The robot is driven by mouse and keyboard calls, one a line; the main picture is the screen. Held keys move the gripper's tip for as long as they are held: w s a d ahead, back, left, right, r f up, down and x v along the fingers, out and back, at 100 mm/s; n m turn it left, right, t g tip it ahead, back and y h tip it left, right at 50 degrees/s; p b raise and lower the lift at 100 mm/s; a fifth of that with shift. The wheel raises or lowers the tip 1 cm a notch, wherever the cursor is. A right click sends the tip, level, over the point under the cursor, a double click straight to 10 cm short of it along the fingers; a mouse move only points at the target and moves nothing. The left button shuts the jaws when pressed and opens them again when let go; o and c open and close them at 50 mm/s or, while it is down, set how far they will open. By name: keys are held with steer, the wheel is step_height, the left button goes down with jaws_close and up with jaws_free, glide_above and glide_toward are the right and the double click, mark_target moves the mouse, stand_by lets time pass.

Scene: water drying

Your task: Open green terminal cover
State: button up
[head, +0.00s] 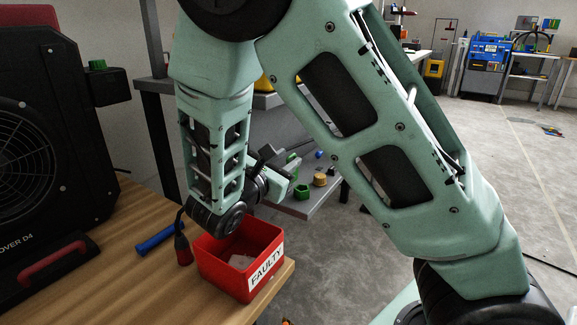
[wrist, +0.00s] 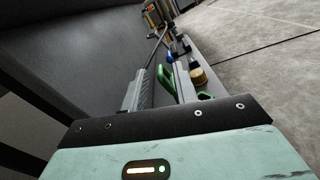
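A small green piece (head: 97,65) sits on top of a black box (head: 107,88) on the side of the large black fan unit at the left of the head view. I cannot tell for sure that it is the terminal cover. My gripper (head: 283,178) is well to the right of it, past the red bin, near a grey shelf; my arm hides part of it. In the wrist view my gripper (wrist: 160,76) shows two grey fingers apart, with nothing visibly held. A green item (wrist: 168,82) shows between the fingers there, seemingly on the shelf beyond.
A red bin (head: 215,268) marked FAULTY stands at the wooden table's (head: 140,292) right edge, with a blue cylinder (head: 160,238) beside it. The grey shelf (head: 318,200) holds a green hexagonal piece (head: 301,191) and a yellow piece (head: 320,180). Open floor (head: 500,165) lies right.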

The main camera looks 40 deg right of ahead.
steer(key=shift+x, duration=0.8)
jaws_close()
steer(key=shift+r, duration=0.1)
